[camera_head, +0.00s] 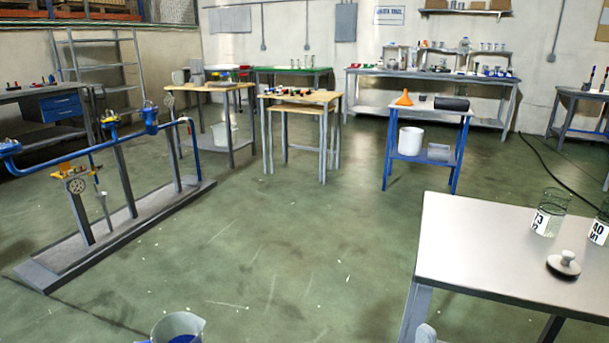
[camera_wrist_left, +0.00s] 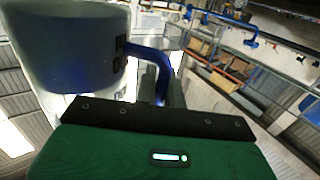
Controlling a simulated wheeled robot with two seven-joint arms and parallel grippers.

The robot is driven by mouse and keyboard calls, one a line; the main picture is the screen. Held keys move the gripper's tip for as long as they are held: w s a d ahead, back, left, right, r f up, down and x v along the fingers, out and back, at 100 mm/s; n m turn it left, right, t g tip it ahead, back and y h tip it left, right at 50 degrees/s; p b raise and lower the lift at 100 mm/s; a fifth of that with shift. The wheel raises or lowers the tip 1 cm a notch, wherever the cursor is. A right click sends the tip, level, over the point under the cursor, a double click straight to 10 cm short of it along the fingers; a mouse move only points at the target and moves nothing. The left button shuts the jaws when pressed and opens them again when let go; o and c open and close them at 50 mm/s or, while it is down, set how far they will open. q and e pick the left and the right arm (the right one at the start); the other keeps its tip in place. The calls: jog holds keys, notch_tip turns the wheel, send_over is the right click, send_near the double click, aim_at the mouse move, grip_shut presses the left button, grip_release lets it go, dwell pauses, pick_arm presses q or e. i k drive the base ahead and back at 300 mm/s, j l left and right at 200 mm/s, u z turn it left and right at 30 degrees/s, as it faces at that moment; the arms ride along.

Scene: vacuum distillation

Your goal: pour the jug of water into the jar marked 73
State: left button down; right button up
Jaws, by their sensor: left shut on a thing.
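The jug (camera_head: 180,325) shows at the bottom edge of the head view, cut off by the frame, with its spout to the right and blue showing inside. In the left wrist view the jug (camera_wrist_left: 75,50) is large and close, with dark marks on its side and a blue handle (camera_wrist_left: 150,62). My left gripper (camera_wrist_left: 163,92) is shut on the handle. The jar marked 73 (camera_head: 549,215) stands upright on the metal table at the right, well away from the jug.
On the metal table (camera_head: 480,250), a second jar marked 40 (camera_head: 600,228) stands right of jar 73, and a grey knobbed lid (camera_head: 564,265) lies in front. Open green floor separates jug and table. A blue pipe stand (camera_head: 120,215) is at left; other benches stand behind.

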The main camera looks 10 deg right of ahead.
aim_at(554, 204)
jog(key=i+j+z, duration=0.1)
jog(key=z, duration=0.35)
jog(key=i+j+z, duration=0.25)
jog(key=z, duration=0.25)
jog(key=i+j+z, duration=0.15)
jog(key=z, duration=0.3)
jog(key=j+z, duration=0.45)
jog(key=i+j+z, duration=0.1)
jog(key=z, duration=0.35)
jog(key=j, duration=0.1)
